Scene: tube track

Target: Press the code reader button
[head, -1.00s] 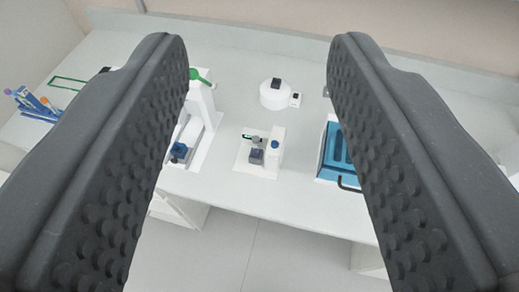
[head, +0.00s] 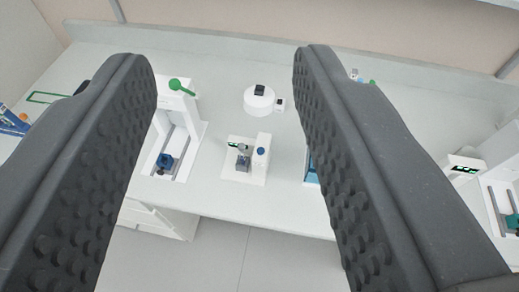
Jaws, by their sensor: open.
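A small white device (head: 247,174) stands on the bench in the middle of the head view. It has a small green-lit display, a grey part at its front and a blue round button (head: 261,151) on top of its right-hand post. It looks like the code reader, but no label can be read. My gripper (head: 222,62) is open and empty, its two dark studded fingers at the left and right of the picture. The device shows in the gap between them, well beyond the fingers, and nothing touches the button.
A white stand with a green lever (head: 181,86) is left of the device. A round white unit (head: 258,101) with a black top is behind it. A blue box (head: 312,172) is mostly hidden by the right finger. Another white machine (head: 464,166) stands far right. The bench's front edge is near.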

